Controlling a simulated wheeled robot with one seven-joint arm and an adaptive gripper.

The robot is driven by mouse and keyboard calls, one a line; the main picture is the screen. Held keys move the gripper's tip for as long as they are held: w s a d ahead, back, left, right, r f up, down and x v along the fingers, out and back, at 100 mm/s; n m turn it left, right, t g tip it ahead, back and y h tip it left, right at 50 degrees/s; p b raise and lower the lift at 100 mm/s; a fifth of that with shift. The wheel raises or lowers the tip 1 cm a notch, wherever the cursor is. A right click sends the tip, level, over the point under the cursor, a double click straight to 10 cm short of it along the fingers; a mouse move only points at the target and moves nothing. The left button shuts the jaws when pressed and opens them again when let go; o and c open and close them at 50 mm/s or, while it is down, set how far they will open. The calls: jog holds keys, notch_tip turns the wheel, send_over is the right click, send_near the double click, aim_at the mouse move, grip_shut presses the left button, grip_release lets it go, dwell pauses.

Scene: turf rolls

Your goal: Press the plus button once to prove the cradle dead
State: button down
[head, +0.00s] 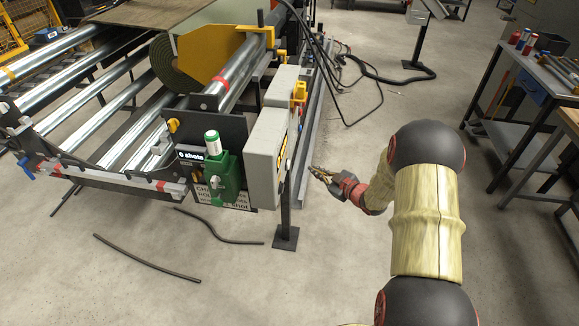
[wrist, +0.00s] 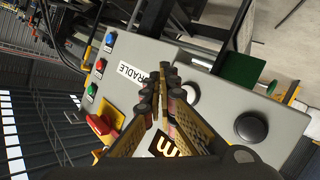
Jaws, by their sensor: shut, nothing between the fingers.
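The grey control box (head: 272,130) stands on a post at the machine's front corner. Its face fills the middle of the wrist view, with a white CRADLE label (wrist: 131,73) partly hidden by my fingers. Another round one (wrist: 190,93) shows beside my fingers. No plus mark is readable, so I cannot tell which is the plus button. My gripper (head: 313,171) is shut and empty, right of the box; its fingertips (wrist: 165,73) overlap the face. Contact is unclear.
Steel rollers (head: 90,105) and a turf roll (head: 165,62) lie behind. Loose black cables (head: 365,65) cross the floor. A workbench (head: 545,75) stands far right.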

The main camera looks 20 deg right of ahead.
jog(key=shift+w+a+b, duration=0.15)
jog(key=shift+w+a, duration=0.35)
jog(key=shift+a, duration=0.25)
jog(key=shift+w+a+b, duration=0.1)
jog(key=shift+w+a, duration=0.45)
jog(key=shift+a, duration=0.25)
jog(key=shift+w+a+b, duration=0.15)
jog(key=shift+w+a, duration=0.35)
jog(key=shift+a, duration=0.25)
jog(key=shift+a, duration=0.1)
jog(key=shift+w+a, duration=0.25)
jog(key=shift+w+a, duration=0.25)
jog(key=shift+a, duration=0.15)
dwell(0.5)
jog(key=shift+s+d, duration=0.1)
jog(key=shift+d, duration=0.1)
jog(key=shift+s+d, duration=0.4)
jog(key=shift+d, duration=0.15)
jog(key=shift+d, duration=0.1)
jog(key=shift+s+d+p, duration=0.25)
jog(key=shift+s+d, duration=0.45)
jog(key=shift+d, duration=0.3)
jog(key=shift+s+d+p, duration=0.2)
jog(key=shift+s+d, duration=0.5)
jog(key=shift+d, duration=0.25)
